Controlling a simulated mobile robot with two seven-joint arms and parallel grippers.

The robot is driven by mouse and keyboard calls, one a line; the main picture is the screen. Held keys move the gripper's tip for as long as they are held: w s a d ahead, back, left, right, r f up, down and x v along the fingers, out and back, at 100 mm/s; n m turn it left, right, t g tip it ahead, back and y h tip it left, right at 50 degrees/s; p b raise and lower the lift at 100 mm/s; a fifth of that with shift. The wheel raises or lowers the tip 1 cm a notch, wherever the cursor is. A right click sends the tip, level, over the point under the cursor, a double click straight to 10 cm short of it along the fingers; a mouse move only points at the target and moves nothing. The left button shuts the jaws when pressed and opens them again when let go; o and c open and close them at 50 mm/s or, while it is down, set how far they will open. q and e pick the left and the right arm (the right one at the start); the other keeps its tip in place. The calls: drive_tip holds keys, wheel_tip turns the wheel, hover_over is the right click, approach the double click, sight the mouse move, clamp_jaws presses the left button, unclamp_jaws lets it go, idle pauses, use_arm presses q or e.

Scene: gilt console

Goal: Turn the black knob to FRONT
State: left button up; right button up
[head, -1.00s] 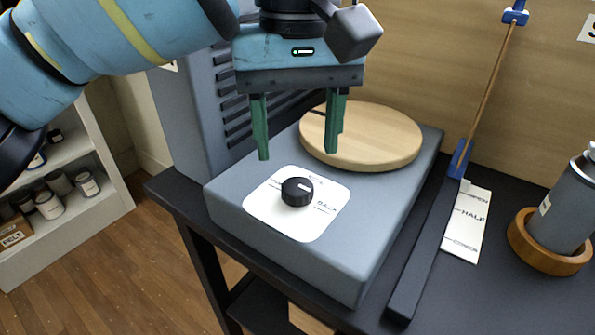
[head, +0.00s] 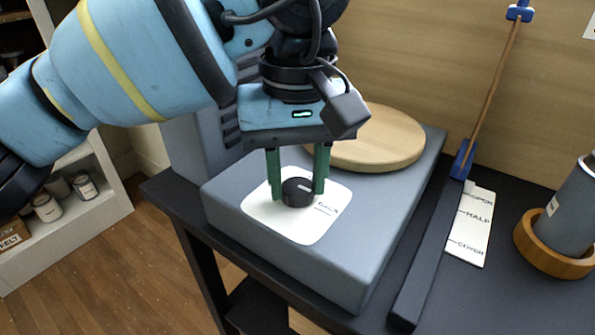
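The black knob (head: 297,193) sits on a white dial plate (head: 284,224) on top of a grey box (head: 325,255). A short white mark on the knob points to the upper right. Small lettering on the plate is partly hidden and too small to read. My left gripper (head: 298,195) points down over the plate. Its two green fingers stand at the left and right sides of the knob, appearing closed against it. My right gripper is not in view.
A round wooden disc (head: 375,140) lies on the box behind the gripper. To the right are a dark bar (head: 425,265), a white strip marked HALF (head: 470,235), and a grey canister (head: 570,212) in a wooden ring (head: 540,253). A shelf with jars stands at left.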

use_arm(q)
drive_tip(key=c, duration=0.3)
drive_tip(key=shift+c, duration=0.2)
